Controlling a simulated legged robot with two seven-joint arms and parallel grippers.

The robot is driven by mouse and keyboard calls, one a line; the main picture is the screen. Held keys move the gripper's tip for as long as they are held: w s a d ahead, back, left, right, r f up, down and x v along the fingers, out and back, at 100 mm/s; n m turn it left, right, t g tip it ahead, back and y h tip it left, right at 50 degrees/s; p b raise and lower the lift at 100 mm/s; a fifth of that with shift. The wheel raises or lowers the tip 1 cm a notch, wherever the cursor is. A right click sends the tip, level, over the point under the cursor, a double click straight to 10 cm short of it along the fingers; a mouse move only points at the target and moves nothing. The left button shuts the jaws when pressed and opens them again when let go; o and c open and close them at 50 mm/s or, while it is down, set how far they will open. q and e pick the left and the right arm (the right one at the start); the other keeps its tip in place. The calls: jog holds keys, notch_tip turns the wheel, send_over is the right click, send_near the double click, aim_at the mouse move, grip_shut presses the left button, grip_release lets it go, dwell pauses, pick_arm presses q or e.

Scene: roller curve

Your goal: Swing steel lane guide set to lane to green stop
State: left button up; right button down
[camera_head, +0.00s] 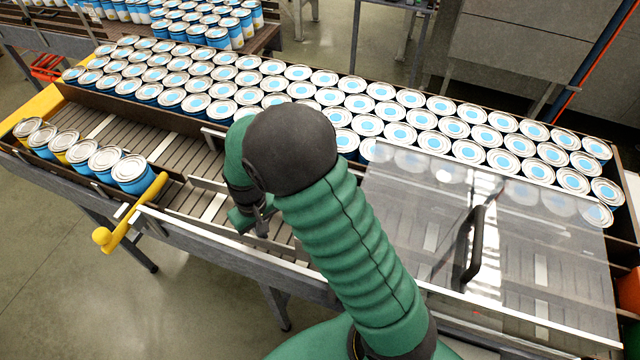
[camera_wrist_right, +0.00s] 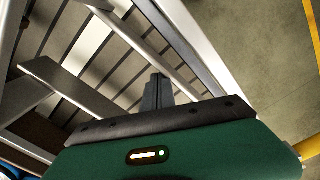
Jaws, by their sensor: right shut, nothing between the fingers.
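My right gripper (camera_head: 262,228) is over the near side of the slatted conveyor lane, pointing down, with its fingers together and nothing in them. In the right wrist view its shut fingers (camera_wrist_right: 157,92) stand above the slats. A flat steel plate (camera_head: 208,185), which looks like the lane guide, lies just left of the gripper and runs toward it. It also shows in the right wrist view (camera_wrist_right: 72,88), left of the fingers and apart from their tips. My forearm hides part of the lane. I cannot make out a green stop. My left gripper is out of view.
Several blue cans (camera_head: 131,173) queue at the left, by a yellow lever (camera_head: 133,213) crossing the near rail. Many cans (camera_head: 400,131) fill the far lane. A clear cover (camera_head: 400,215) with a black handle (camera_head: 474,245) lies over the right part. Slats around the gripper are bare.

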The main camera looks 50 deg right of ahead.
jog(key=shift+s+a, duration=0.3)
jog(key=shift+a, duration=0.2)
jog(key=shift+w+d, duration=0.25)
jog(key=shift+d, duration=0.25)
jog(key=shift+w+d, duration=0.2)
jog(key=shift+d, duration=0.25)
jog(key=shift+r, duration=0.15)
notch_tip(320, 180, up, 14)
jog(key=p, duration=1.2)
